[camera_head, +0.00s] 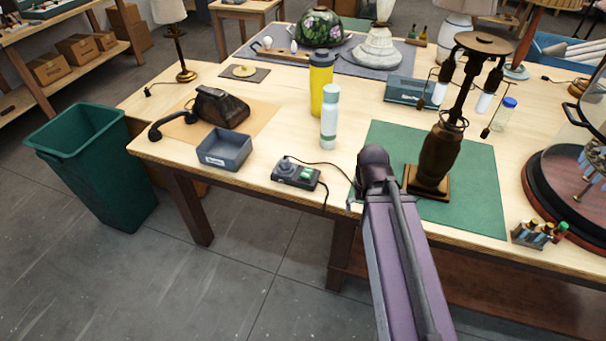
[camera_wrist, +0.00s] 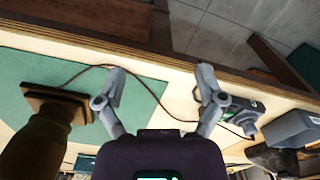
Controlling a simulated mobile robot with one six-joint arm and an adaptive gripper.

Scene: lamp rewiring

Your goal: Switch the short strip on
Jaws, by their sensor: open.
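The short strip (camera_head: 297,173) is a small dark grey block near the front edge of the table. It has a round dark part at its left and a green, apparently lit patch at its right. Dark cords run from it, one toward the lamp. In the wrist view the strip (camera_wrist: 243,115) lies right of my gripper (camera_wrist: 160,82), partly hidden behind the right finger. My gripper's fingers are spread wide with nothing between them. They hang above the table's front edge, between the strip and the lamp base. In the head view my arm hides the fingers.
A brown lamp (camera_head: 437,155) stands on a green mat (camera_head: 480,200), close right of my arm. A grey-blue bin (camera_head: 224,149), a white bottle (camera_head: 329,118) and a black telephone (camera_head: 218,106) stand around the strip. A green waste bin (camera_head: 95,170) is on the floor at left.

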